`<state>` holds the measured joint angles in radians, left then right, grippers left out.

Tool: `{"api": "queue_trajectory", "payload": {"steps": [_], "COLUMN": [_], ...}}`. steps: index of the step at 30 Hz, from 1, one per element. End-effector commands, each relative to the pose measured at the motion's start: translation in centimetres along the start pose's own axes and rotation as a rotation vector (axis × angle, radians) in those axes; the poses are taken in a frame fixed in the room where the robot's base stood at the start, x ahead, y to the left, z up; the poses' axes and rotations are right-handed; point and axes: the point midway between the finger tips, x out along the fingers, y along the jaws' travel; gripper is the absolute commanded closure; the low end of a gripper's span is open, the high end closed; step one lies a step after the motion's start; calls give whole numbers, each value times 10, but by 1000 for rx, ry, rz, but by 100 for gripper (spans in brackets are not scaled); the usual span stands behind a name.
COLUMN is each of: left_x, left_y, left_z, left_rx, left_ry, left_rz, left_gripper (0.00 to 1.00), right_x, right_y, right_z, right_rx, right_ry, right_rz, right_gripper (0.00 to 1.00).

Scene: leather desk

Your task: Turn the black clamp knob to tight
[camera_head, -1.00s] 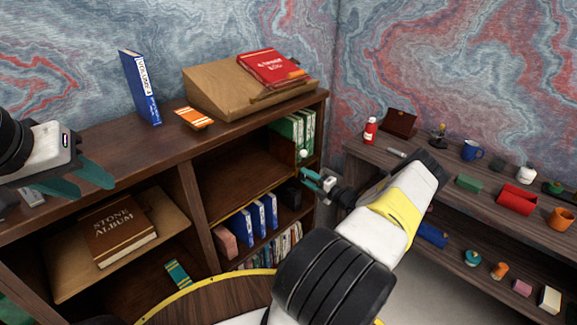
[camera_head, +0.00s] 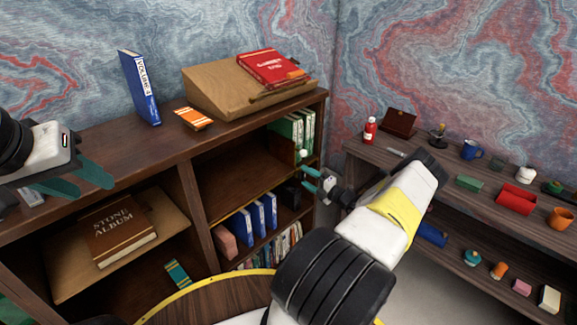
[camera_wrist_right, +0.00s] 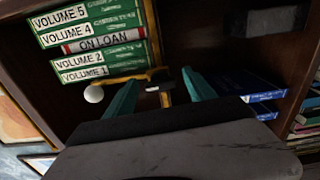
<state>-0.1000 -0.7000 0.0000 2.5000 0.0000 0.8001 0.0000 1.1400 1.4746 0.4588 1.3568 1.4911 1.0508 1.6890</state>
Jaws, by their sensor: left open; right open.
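My right gripper (camera_head: 309,180) is open in front of the bookcase's middle opening, just below the green books (camera_head: 297,130). In the right wrist view its two teal fingers (camera_wrist_right: 160,78) stand apart on either side of a brass-coloured bar (camera_wrist_right: 166,96) with a small white mark beside it. The bar joins a longer brass piece along the green volumes (camera_wrist_right: 95,45). I cannot make out the black clamp knob clearly against the dark shelf and gripper. A white ball (camera_wrist_right: 93,94) is left of the fingers; it also shows in the head view (camera_head: 303,154). My left gripper (camera_head: 92,190) is open and empty at the far left.
A dark block (camera_head: 290,193) and several blue books (camera_head: 262,213) stand on the shelf below the right gripper. A sloped wooden stand (camera_head: 215,92) with a red book (camera_head: 268,68) is on top. Another shelf unit (camera_head: 400,170) with small items stands right.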

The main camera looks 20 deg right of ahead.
Motion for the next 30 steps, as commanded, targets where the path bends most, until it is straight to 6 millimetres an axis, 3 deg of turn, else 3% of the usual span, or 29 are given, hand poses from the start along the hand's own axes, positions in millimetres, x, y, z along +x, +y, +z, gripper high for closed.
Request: {"api": "queue_trajectory", "payload": {"steps": [5,18,30], "left_x": [0,0,0], "left_y": [0,0,0], "left_z": [0,0,0], "left_rx": [0,0,0], "left_ry": [0,0,0], "left_rz": [0,0,0], "left_gripper": [58,58,58], "right_x": [-8,-73,-78], "right_y": [0,0,0], "right_z": [0,1,0], "right_rx": [0,0,0], "right_ry": [0,-1,0], "right_rz": [-1,-1,0], "right_gripper": [36,36,36]}}
